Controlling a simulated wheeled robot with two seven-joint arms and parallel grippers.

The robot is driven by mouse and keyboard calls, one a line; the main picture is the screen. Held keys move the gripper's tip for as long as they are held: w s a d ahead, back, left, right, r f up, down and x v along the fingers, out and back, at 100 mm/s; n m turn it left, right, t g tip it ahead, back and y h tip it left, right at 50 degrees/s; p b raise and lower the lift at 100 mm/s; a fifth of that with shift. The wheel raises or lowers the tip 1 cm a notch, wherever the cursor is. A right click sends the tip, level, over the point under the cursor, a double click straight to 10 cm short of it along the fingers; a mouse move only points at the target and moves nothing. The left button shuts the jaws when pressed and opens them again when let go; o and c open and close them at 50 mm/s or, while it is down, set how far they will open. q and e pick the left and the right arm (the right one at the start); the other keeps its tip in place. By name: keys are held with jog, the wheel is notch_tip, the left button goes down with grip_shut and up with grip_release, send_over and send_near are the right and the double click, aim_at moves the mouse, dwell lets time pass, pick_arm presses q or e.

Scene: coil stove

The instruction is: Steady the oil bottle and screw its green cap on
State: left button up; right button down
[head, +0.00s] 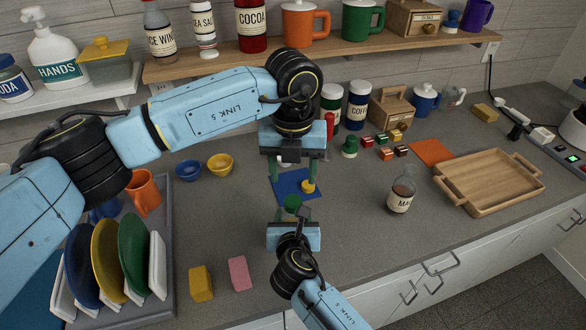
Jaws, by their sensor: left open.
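My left gripper (293,172) points down over the blue mat (286,188). Its fingers are apart, with nothing clearly held between them. My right gripper (292,214) reaches in from the bottom, just in front of the mat. A small dark green round thing (291,203) shows at its fingertips, below the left gripper; it looks like the green cap or the top of the oil bottle, but I cannot tell which. The bottle's body is mostly hidden by the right gripper. Whether the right fingers touch it is not clear. A small yellow knobbed piece (308,186) sits on the mat.
A bottle of dark syrup (401,190) and a wooden tray (490,181) stand to the right. Small coloured blocks (385,153) and a green knobbed piece (350,147) lie behind. Bowls (220,164), a plate rack (168,250) and sponges (201,283) are left. The front-right counter is clear.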

aim_at(293, 201)
pick_arm(q)
jog(key=shift+f, duration=4.05)
